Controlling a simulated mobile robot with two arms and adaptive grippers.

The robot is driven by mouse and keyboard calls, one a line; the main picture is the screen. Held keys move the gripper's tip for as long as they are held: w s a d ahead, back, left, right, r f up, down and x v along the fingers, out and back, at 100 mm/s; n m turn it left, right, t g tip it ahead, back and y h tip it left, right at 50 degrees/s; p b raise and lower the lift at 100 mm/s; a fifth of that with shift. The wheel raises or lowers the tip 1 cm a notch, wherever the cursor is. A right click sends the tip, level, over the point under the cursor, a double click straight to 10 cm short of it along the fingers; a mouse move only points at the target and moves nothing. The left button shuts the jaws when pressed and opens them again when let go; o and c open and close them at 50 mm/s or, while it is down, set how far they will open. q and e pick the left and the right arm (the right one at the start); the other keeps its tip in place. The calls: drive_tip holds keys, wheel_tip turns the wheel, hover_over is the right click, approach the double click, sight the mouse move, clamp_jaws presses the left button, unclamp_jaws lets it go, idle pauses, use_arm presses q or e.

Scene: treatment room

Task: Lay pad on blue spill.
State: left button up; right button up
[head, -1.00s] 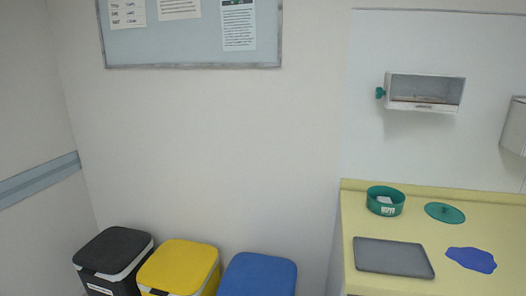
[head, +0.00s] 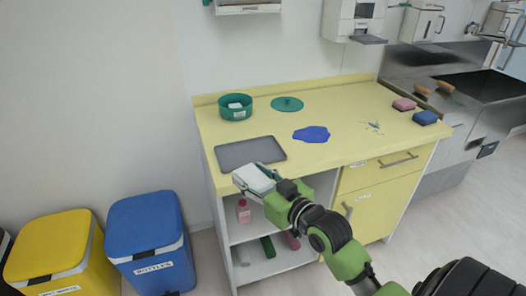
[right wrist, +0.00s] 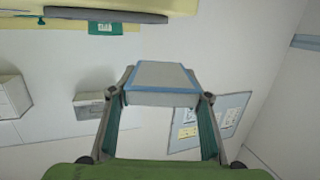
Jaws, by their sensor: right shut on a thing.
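The blue spill (head: 311,134) is a flat, irregular patch on the yellow counter (head: 345,110). My right gripper (head: 262,180) is shut on the pad (head: 252,178), a thick white block. It holds the pad in front of the counter's front edge, near the grey tray (head: 250,153) and to the lower left of the spill. In the right wrist view the pad (right wrist: 160,76), pale with a blue border, sits between the two fingers of the gripper (right wrist: 160,96). The pad is apart from the spill. My left gripper is not in view.
A green tub (head: 236,110) and its green lid (head: 287,104) are at the back of the counter. A small splatter (head: 373,126), a pink sponge (head: 404,104) and a blue sponge (head: 425,118) lie to the right. Blue (head: 149,240) and yellow (head: 52,255) bins stand at left.

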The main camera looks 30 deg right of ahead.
drive_tip(key=w+d+r+m+h, duration=0.3)
drive_tip(key=w+d+r+h, duration=0.2)
drive_tip(key=d+r, duration=0.1)
drive_tip(key=shift+d+m+g, duration=0.3)
drive_tip(key=shift+d+m, duration=0.1)
drive_tip(key=shift+d, duration=0.4)
